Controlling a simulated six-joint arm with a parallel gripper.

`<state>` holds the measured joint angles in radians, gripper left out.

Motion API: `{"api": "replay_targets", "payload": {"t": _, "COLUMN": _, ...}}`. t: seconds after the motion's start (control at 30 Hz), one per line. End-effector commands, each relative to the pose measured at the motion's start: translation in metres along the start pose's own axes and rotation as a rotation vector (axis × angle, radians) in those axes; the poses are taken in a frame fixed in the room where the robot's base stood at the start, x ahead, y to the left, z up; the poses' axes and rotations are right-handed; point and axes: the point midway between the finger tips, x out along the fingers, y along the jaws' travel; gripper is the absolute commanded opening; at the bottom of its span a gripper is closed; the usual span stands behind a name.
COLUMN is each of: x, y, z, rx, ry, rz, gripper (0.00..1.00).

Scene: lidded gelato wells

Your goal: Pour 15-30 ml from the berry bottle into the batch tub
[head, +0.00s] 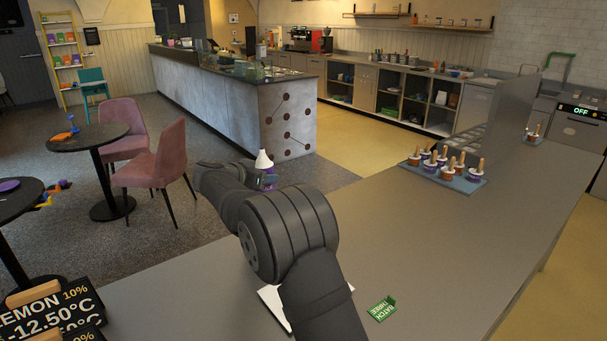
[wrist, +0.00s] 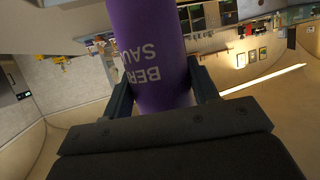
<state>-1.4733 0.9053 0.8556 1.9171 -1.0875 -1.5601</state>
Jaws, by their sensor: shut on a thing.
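The berry bottle is purple with a white cone-shaped top (head: 264,160); in the head view it stands about upright beyond my arm, its body mostly hidden. In the wrist view its purple body (wrist: 150,60) fills the space between my fingers, with part of its lettering showing. My gripper (wrist: 160,88) is shut on the bottle; in the head view it is partly hidden behind my arm (head: 268,180). I cannot make out the batch tub. A green tag reading BATCH THREE (head: 381,309) lies on the grey counter beside a white flat thing (head: 272,297), mostly covered by my arm.
Black temperature signs (head: 50,305) stand at the lower left.

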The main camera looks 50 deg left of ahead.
Motion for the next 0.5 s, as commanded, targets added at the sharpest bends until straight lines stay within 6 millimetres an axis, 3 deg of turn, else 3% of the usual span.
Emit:
{"api": "replay_targets", "payload": {"t": 0.2, "x": -0.027, "y": -0.025, "z": 0.009, "rx": -0.011, "ry": -0.001, "rz": -0.038, "gripper": 0.32}}
{"api": "replay_targets", "payload": {"t": 0.5, "x": -0.031, "y": -0.035, "z": 0.009, "rx": 0.183, "ry": -0.037, "rz": -0.122, "gripper": 0.32}}
